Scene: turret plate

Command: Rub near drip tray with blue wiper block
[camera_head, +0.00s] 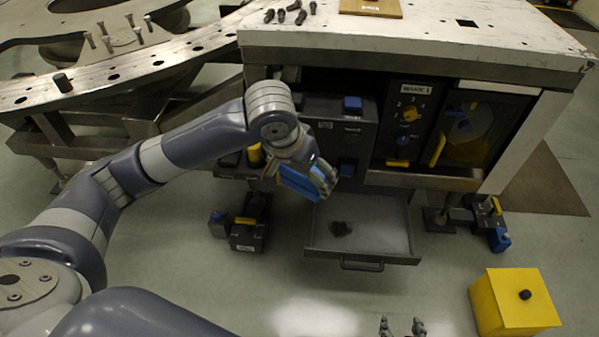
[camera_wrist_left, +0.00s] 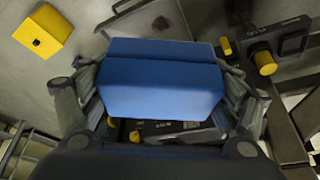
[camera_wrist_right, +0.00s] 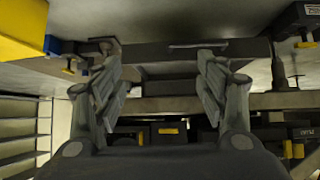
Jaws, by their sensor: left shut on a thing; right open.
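My left gripper (camera_head: 320,182) is shut on the blue wiper block (camera_head: 296,183). The block also fills the middle of the left wrist view (camera_wrist_left: 155,85), between both fingers. The pulled-out grey drip tray (camera_head: 385,232) is below the cabinet, with a dark smudge (camera_head: 341,229) on its floor. The block is above the tray's back left side; I cannot tell whether it touches it. My right gripper (camera_head: 402,327) is open and empty at the bottom edge of the head view. In the right wrist view, the tray's front (camera_wrist_right: 150,54) is ahead of its fingers (camera_wrist_right: 160,90).
The cabinet (camera_head: 420,42) with knobs and a window stands behind the tray. A yellow box (camera_head: 500,300) with a black knob is on the floor at right. Dark units with yellow and blue parts (camera_head: 247,236) flank the tray. A curved metal plate (camera_head: 110,75) is at left.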

